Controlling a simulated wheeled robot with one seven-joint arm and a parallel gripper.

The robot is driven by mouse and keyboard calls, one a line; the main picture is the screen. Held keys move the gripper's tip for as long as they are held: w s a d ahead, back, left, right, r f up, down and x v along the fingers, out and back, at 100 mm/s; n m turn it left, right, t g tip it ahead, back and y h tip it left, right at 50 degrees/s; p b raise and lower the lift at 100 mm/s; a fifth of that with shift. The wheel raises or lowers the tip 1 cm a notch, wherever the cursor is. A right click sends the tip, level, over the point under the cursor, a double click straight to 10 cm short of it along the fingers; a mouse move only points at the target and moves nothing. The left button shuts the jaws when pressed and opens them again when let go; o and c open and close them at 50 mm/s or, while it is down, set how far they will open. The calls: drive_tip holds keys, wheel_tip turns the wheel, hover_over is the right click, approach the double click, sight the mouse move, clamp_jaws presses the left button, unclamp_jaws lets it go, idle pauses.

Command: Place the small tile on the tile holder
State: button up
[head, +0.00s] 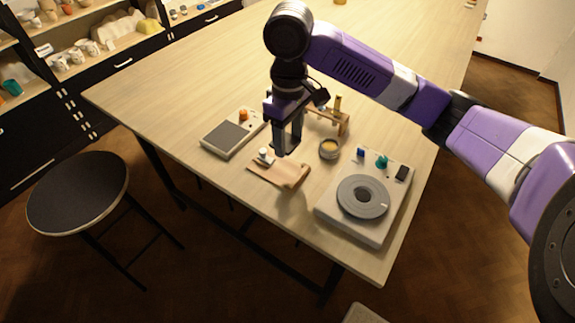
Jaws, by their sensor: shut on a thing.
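My gripper (287,148) points down over the middle of the table, above the back edge of a tan board (291,174) with a curled right end. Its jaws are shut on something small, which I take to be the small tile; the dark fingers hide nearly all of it. A small wooden stand (343,122) with an upright post is just behind and to the right of the gripper. It may be the tile holder, but I cannot tell for sure. No tile shows clearly on it.
A scale-like device with a grey plate (227,138) is left of the gripper. A small round jar (329,149) stands close on the right. A banding-wheel device (362,197) fills the front right corner. A stool (78,192) stands left of the table.

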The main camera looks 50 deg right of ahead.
sight(289, 173)
wheel_tip(289, 173, down, 10)
drive_tip(key=shift+d+r+p, duration=0.1)
drive_tip(key=shift+p, duration=0.25)
drive_tip(key=o, duration=1.4)
wheel_tip(289, 173, up, 11)
drive_tip(key=shift+f+b, duration=0.2)
drive_tip(key=shift+b, duration=0.35)
drive_tip(key=shift+r, duration=0.7)
